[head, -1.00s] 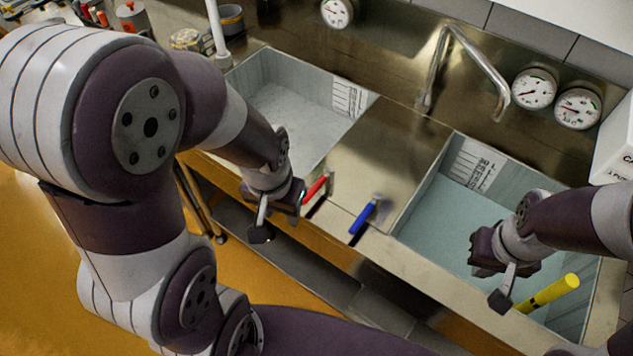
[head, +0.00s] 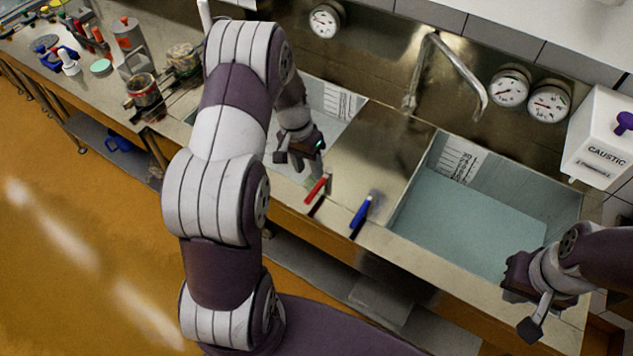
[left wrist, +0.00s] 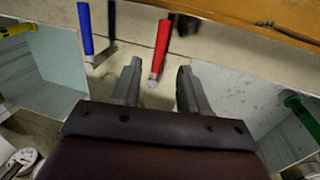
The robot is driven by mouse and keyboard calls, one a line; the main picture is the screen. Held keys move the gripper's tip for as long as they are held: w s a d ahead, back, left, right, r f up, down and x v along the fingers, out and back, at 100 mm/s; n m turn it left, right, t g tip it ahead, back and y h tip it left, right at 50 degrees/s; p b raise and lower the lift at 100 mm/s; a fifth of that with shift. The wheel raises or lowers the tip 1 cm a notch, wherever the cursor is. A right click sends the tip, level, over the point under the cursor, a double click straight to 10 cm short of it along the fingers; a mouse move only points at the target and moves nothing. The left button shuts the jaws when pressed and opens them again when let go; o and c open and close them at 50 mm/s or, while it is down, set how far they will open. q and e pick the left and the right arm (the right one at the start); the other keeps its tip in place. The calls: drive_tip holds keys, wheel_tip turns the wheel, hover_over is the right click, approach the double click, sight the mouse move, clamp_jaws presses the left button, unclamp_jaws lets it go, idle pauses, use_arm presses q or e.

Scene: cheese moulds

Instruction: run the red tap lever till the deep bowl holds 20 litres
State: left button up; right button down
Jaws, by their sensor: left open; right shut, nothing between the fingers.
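The red tap lever (head: 318,187) sits on the front ledge between two bowls, left of a blue lever (head: 361,212). My left gripper (head: 312,148) is open over the front right of the left bowl (head: 352,112), just behind the red lever. In the left wrist view the red lever (left wrist: 161,45) points in between the open fingertips (left wrist: 157,80), not gripped. The right bowl (head: 455,180) holds a pale blue-green surface, with a marked scale (head: 455,160) on its wall, too small to read. My right gripper (head: 518,275) is shut and empty at the right bowl's front right.
A bent spout (head: 440,60) stands behind the ledge between the bowls. Dials (head: 548,102) and a white caustic box (head: 600,140) are on the back wall. A yellow handle (left wrist: 15,30) and a green handle (left wrist: 300,108) show in the left wrist view. Pots (head: 143,92) stand left.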

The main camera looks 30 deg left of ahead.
sight(313, 190)
use_arm(q)
drive_tip(key=f, duration=0.2)
drive_tip(key=d+f+p, duration=0.1)
drive_tip(key=f, duration=0.3)
drive_tip(key=shift+s+d+f, duration=0.15)
drive_tip(key=shift+s, duration=0.1)
drive_tip(key=shift+w+f, duration=0.15)
drive_tip(key=shift+f, duration=0.3)
clamp_jaws()
